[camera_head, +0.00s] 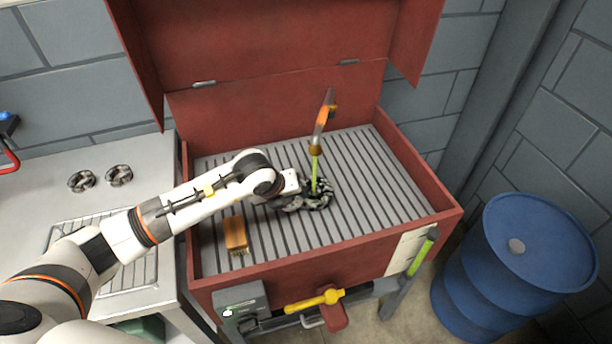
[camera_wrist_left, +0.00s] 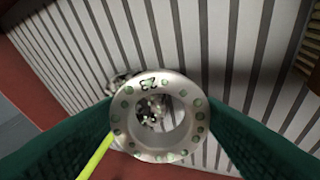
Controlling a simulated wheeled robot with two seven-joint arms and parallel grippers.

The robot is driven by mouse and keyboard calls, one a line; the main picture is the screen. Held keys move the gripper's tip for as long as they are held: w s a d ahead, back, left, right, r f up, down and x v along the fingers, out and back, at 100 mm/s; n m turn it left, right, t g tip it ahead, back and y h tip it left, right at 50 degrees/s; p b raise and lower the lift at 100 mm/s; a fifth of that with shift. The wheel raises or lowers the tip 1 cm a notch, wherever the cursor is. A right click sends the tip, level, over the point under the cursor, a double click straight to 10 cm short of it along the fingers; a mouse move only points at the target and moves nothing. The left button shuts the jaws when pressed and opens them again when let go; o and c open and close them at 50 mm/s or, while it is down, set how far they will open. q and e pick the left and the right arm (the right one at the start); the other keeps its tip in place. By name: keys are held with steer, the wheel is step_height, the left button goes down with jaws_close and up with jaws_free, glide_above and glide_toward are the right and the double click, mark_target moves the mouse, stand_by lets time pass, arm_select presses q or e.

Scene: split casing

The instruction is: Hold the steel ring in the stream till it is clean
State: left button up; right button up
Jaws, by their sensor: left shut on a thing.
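My left gripper (camera_head: 300,190) reaches into the red wash basin and is shut on the steel ring. In the left wrist view the ring (camera_wrist_left: 175,145) sits between the two green fingers. Its face is pale grey with a dark marking and green-tinted round spots. The yellow-green stream (camera_head: 314,170) falls from the nozzle (camera_head: 316,147) to the gripper's tip. In the wrist view the stream (camera_wrist_left: 97,156) reaches the ring's left edge beside a finger. A black-and-white mottled patch (camera_head: 318,201) shows around the tip; I cannot tell what it is. My right gripper is out of view.
An orange-brown brush (camera_head: 236,233) lies on the slatted basin floor (camera_head: 370,170), left of the gripper. Two dark mottled rings (camera_head: 81,181) (camera_head: 119,175) lie on the left bench. A yellow-handled valve (camera_head: 315,301) is on the basin's front. A blue drum (camera_head: 540,250) stands right.

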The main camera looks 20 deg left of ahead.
arm_select(q)
steer(key=shift+r, duration=0.15)
steer(key=shift+s+a+r+p, duration=0.1)
steer(key=shift+s+r+p, duration=0.3)
steer(key=shift+r+p, duration=0.05)
steer(key=shift+s+a+r+p, duration=0.25)
steer(key=shift+s+r+p, duration=0.3)
steer(key=shift+s+r, duration=0.35)
steer(key=shift+s+a+r+p, duration=0.25)
steer(key=shift+s+r+p, duration=0.3)
steer(key=shift+s, duration=0.55)
